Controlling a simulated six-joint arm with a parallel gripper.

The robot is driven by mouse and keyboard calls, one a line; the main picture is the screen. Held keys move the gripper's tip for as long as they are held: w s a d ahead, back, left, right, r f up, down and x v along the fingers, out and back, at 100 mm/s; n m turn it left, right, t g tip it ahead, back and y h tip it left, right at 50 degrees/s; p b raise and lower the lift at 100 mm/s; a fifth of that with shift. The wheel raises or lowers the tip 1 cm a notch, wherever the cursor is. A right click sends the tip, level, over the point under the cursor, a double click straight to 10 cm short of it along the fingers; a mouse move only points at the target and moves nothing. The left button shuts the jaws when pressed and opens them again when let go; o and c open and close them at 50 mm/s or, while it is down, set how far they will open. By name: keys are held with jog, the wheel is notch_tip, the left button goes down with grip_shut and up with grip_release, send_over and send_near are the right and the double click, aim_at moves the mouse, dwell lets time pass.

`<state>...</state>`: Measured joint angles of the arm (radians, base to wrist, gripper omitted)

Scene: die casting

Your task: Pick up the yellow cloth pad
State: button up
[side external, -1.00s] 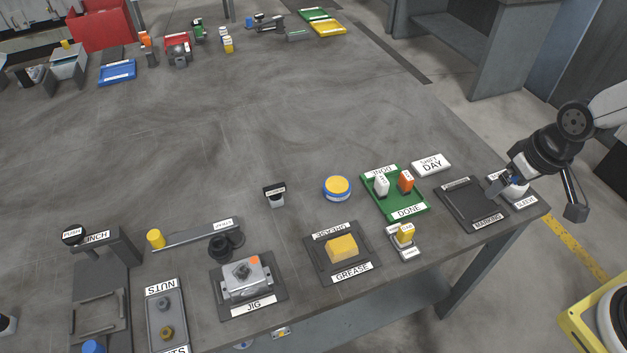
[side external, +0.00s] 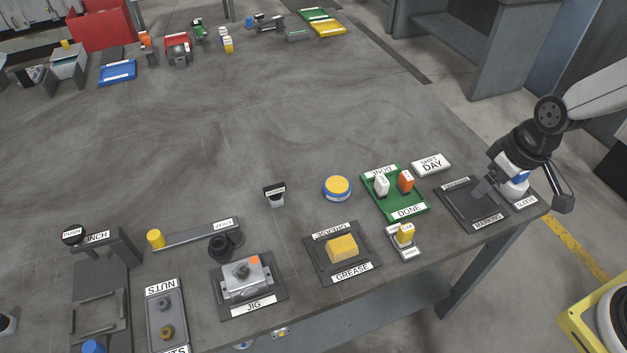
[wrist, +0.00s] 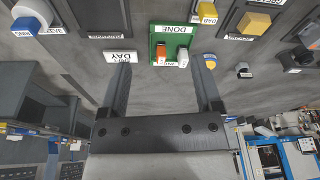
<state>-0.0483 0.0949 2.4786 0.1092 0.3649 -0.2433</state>
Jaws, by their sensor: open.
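The yellow cloth pad (side external: 342,247) is a small yellow block lying on a dark tray labelled GREASE, near the front edge of the bench. It also shows at the upper right of the wrist view (wrist: 255,22). My gripper (side external: 484,187) is at the right end of the bench, above the dark MARKING tray and well to the right of the pad. In the wrist view its two fingers (wrist: 161,65) are spread apart with nothing between them.
Between my gripper and the pad are a green DONE tray (side external: 396,208) with white and orange pieces, and a small stand with a yellow block (side external: 405,232). A white and blue piece (side external: 514,188) stands by my gripper. The JIG fixture (side external: 246,280) is left of the pad.

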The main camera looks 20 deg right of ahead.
jog(key=w+a+f+n+g+y, duration=0.1)
jog(key=w+a+f+n, duration=0.15)
jog(key=a+n, duration=0.2)
jog(key=w+a+f+n+y, duration=0.1)
jog(key=w+a+f+n, duration=0.15)
jog(key=a, duration=0.25)
jog(key=n+g+y, duration=0.1)
jog(key=n+y, duration=0.1)
jog(key=n, duration=0.7)
send_near(344, 243)
jog(key=shift+w+a+f, duration=0.15)
jog(key=shift+a+f, duration=0.45)
jog(key=shift+f, duration=0.25)
jog(key=shift+x, duration=1.3)
jog(key=shift+f, duration=0.1)
jog(key=shift+x, duration=2.5)
jog(key=shift+d, duration=0.15)
jog(key=c, duration=1)
